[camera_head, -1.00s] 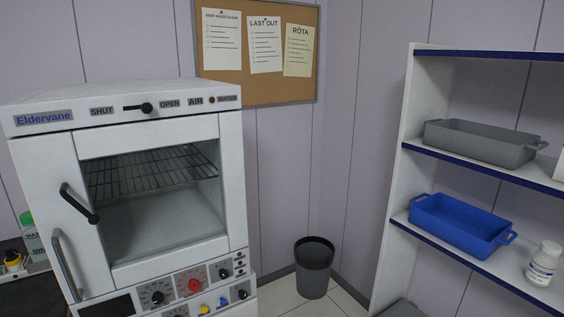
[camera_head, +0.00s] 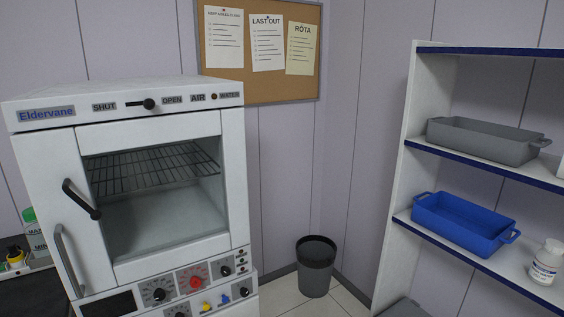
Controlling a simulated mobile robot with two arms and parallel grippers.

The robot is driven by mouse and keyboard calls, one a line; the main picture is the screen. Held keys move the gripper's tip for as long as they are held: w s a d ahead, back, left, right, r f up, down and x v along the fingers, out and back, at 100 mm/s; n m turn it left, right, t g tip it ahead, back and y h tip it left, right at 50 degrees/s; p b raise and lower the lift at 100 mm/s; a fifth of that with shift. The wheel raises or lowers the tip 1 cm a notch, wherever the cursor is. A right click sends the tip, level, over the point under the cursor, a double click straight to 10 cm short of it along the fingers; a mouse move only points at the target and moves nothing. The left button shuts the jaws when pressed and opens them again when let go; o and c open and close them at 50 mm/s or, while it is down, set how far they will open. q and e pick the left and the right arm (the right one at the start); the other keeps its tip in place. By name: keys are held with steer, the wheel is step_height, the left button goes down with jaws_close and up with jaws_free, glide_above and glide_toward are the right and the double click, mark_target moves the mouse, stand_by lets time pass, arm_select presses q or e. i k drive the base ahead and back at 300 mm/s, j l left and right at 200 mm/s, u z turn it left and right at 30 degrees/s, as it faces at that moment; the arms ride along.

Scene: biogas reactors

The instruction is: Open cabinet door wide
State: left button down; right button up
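The white Eldervane cabinet (camera_head: 150,130) stands at the left of the view. Its front door (camera_head: 220,255) has a large window, through which a wire rack (camera_head: 155,168) shows inside an empty-looking chamber. The door appears shut. A black lever handle (camera_head: 82,200) sits on the door's left side, slanting down to the right. A grey bar handle (camera_head: 68,262) is below it at the left edge. A black slider (camera_head: 149,104) lies between the SHUT and OPEN labels on the top panel. Neither of my grippers is in view.
A dark bin (camera_head: 315,266) stands on the floor right of the cabinet. A white shelf unit (camera_head: 412,170) at the right holds a grey tray (camera_head: 483,140), a blue tray (camera_head: 462,222) and a white bottle (camera_head: 545,262). Some floor shows between them. Bottles stand at the far left.

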mark_target(76, 244)
steer(key=k+j+u, duration=0.1)
steer(key=u, duration=0.75)
